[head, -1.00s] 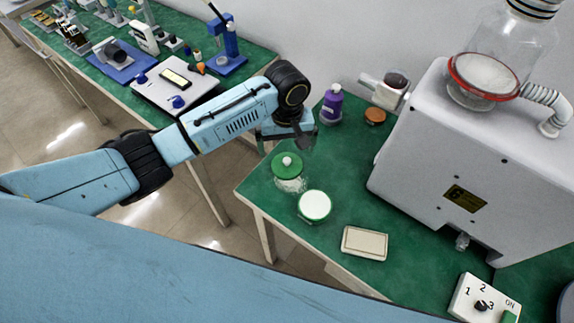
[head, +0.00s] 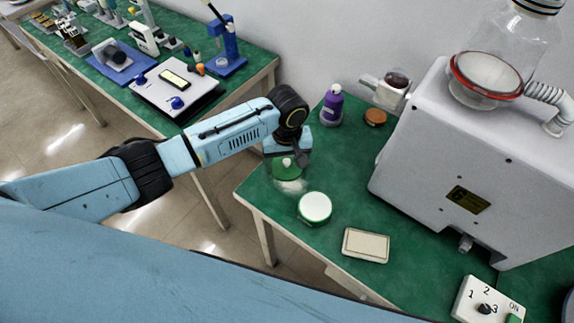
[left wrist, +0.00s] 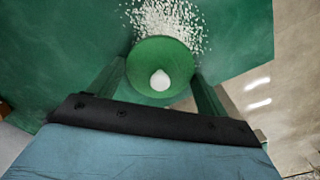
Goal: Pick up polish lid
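A round green lid with a white knob (head: 287,164) lies at the left end of the green bench, partly hidden by my left gripper (head: 290,155). It also shows in the left wrist view (left wrist: 160,58), with white granules (left wrist: 168,22) scattered beside it. My left gripper (left wrist: 160,78) is open right over this lid, with one finger on each side of it. The fingers look close to its rim; whether they touch it, I cannot tell. The granules also show in the head view (head: 291,186). My right gripper is in no view.
A round white-topped container with a green rim (head: 314,207) stands close to the lid. A cream rectangular dish (head: 366,245), purple bottle (head: 331,106), brown round lid (head: 375,117) and large grey machine (head: 460,150) are farther right. The bench edge runs close on the left.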

